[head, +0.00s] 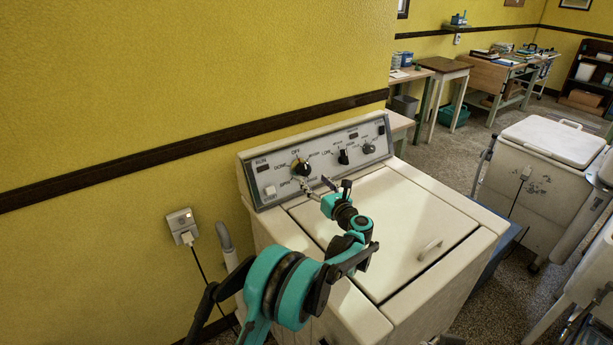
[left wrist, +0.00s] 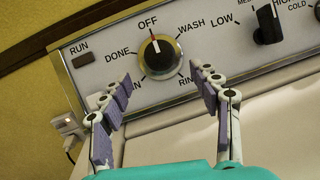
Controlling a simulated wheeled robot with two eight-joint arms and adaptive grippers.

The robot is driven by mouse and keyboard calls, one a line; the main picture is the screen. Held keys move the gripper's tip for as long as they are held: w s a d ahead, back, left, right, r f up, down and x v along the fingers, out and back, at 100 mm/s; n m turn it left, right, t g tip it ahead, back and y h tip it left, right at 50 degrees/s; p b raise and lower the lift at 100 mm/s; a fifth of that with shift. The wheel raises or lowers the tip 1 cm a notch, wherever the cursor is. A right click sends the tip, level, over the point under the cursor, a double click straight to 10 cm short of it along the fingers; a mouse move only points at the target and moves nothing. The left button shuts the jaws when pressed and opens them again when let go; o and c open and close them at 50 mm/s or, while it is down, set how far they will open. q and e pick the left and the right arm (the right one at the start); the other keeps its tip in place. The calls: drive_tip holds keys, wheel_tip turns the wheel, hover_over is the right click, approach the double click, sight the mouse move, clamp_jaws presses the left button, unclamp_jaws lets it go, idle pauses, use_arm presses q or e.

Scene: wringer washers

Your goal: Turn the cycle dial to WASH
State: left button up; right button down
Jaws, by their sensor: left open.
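The cycle dial (head: 300,168) is a round black knob on the grey control panel of the white washer. In the left wrist view the dial (left wrist: 160,57) has a pointer mark at its top, aimed at OFF. WASH (left wrist: 191,26) is printed up and right of it, DONE to its left. The lower labels are partly hidden by my fingers. My left gripper (head: 317,184) is open and empty just in front of the dial. In the left wrist view its fingers (left wrist: 155,88) stand apart, below and to either side of the dial, with no clear contact. My right gripper does not show.
Two smaller knobs (head: 343,156) sit right of the dial, with a RUN window (left wrist: 79,48) at upper left. The washer's closed lid (head: 400,230) lies below my left arm. A wall outlet (head: 181,221) with a cord is at left. Another washer (head: 540,165) stands at right.

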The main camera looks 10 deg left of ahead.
sight(306, 173)
use_arm(q)
drive_tip(key=b+x, duration=0.1)
drive_tip(key=x, duration=0.4)
drive_tip(key=shift+w+a, duration=0.1)
drive_tip(key=shift+w, duration=0.1)
drive_tip(key=shift+w+a, duration=0.3)
drive_tip(key=shift+w, duration=0.05)
drive_tip(key=shift+r, duration=0.1)
drive_tip(key=c, duration=1.2)
